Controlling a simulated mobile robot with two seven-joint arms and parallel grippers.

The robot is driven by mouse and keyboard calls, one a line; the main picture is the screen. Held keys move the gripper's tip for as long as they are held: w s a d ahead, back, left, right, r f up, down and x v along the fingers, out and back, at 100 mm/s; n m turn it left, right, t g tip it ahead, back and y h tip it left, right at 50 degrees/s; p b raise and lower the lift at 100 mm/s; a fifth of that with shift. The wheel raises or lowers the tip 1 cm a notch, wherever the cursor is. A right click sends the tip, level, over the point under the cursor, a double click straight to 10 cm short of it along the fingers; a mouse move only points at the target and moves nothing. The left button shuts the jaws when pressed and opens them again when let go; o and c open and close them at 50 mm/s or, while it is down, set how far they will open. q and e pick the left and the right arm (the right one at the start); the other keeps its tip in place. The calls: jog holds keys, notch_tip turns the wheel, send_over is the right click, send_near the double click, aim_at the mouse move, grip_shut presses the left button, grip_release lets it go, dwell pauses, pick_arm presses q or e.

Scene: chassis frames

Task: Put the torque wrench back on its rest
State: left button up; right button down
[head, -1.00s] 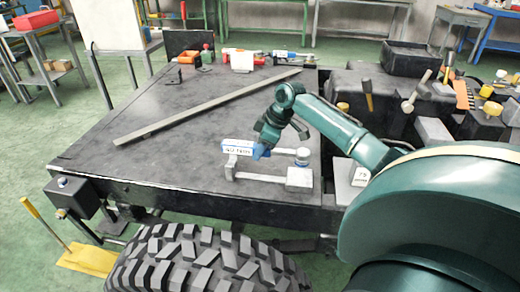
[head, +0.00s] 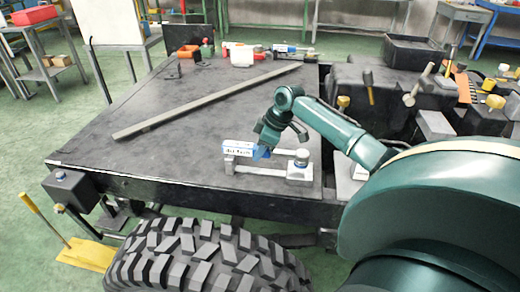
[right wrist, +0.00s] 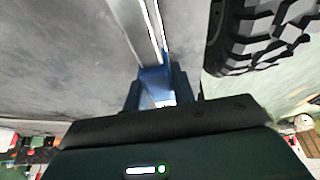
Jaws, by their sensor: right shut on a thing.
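I cannot tell whether wrench and bracket touch. In the right wrist view, blue fingers (right wrist: 158,88) close around a pale piece, with a grey bar behind. My left gripper is not in view.
A long grey bar (head: 205,103) lies diagonally across the dark table (head: 120,160). Small bottles, a white box (head: 241,55) and tools stand along the back. A large tyre (head: 205,257) is in front. Dark machinery with hammers lies to the right.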

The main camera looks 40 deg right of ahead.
jog(key=shift+r+p, duration=0.1)
jog(key=shift+p, duration=0.85)
dwell(0.5)
jog(key=shift+f, duration=0.7)
dwell(0.4)
jog(key=shift+f, duration=0.3)
dwell(0.5)
jog(key=c, duration=1.3)
grip_release()
jog(key=shift+c, duration=0.2)
jog(key=shift+o, duration=1.3)
jog(key=shift+f, duration=0.15)
